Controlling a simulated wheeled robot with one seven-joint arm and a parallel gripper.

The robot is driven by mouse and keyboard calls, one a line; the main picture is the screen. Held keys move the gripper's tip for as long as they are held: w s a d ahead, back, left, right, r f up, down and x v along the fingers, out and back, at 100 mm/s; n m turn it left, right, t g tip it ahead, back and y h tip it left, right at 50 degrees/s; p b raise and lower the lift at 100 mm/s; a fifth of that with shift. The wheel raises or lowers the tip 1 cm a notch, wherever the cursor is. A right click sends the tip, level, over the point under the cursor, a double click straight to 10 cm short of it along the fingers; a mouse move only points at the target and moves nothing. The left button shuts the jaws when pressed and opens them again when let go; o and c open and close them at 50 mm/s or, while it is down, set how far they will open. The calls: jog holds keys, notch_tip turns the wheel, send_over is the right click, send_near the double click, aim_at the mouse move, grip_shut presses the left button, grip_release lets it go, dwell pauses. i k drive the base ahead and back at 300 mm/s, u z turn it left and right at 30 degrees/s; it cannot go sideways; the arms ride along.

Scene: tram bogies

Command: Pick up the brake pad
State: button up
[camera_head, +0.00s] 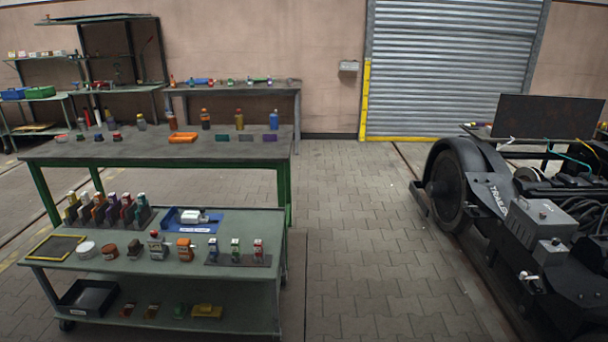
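I cannot tell for sure which thing is the brake pad; the small parts are too small to identify. A low green cart (130,268) at the lower left bears many small parts. A blue tray (171,223) with a white item (190,216) lies on its top. A dark mat with a yellow frame (55,247) lies at the top's left end. Several small coloured parts, one of them yellow (207,311), lie on the lower shelf beside a black bin (88,297). My gripper is not in view.
A long workbench (110,149) with bottles and flat coloured pieces stands behind the cart. A black bogie (500,205) with a large wheel (453,180) stands at the right. The paved floor (365,240) between them is clear. A roller door (450,65) closes the back.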

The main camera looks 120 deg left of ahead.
aim_at(89, 204)
jog(key=u, duration=5.35)
